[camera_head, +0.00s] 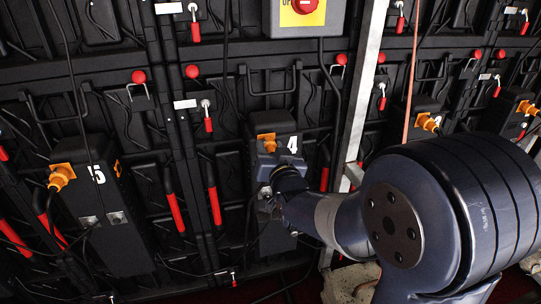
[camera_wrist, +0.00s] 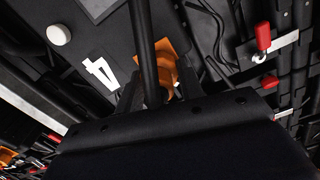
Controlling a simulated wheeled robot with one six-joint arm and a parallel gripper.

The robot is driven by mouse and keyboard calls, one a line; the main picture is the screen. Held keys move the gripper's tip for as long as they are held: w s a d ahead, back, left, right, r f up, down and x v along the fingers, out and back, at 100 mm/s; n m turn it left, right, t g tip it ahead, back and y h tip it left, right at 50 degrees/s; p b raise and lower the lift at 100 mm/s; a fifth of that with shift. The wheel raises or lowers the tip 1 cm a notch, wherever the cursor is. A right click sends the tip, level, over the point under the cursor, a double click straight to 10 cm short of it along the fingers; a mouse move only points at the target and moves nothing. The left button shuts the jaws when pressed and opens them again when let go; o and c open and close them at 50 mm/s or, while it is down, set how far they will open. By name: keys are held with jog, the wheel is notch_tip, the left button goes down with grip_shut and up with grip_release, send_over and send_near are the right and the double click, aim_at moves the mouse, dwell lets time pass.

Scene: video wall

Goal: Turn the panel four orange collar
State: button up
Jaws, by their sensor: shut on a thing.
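The panel four box (camera_head: 258,130) carries a white 4 and an orange collar (camera_head: 267,142) on its upper face. In the wrist view the orange collar (camera_wrist: 175,66) shows behind a black cable, next to the white 4 (camera_wrist: 100,72). My gripper (camera_head: 268,157) is at the collar, with my arm coming in from the lower right. In the wrist view my gripper (camera_wrist: 158,88) is shut on the collar, one finger on each side. The fingers and the cable hide part of the collar.
Panel five (camera_head: 100,200) at left has its own orange connector (camera_head: 62,176). More orange connectors (camera_head: 427,122) sit at right. A pale upright post (camera_head: 366,60) stands right of panel four.

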jog(key=m+b, duration=0.3)
jog(key=shift+f, duration=0.2)
jog(key=shift+d+r+m+b, duration=0.1)
jog(key=shift+m+b, duration=0.75)
jog(key=shift+m, duration=0.85)
jog(key=o, duration=1)
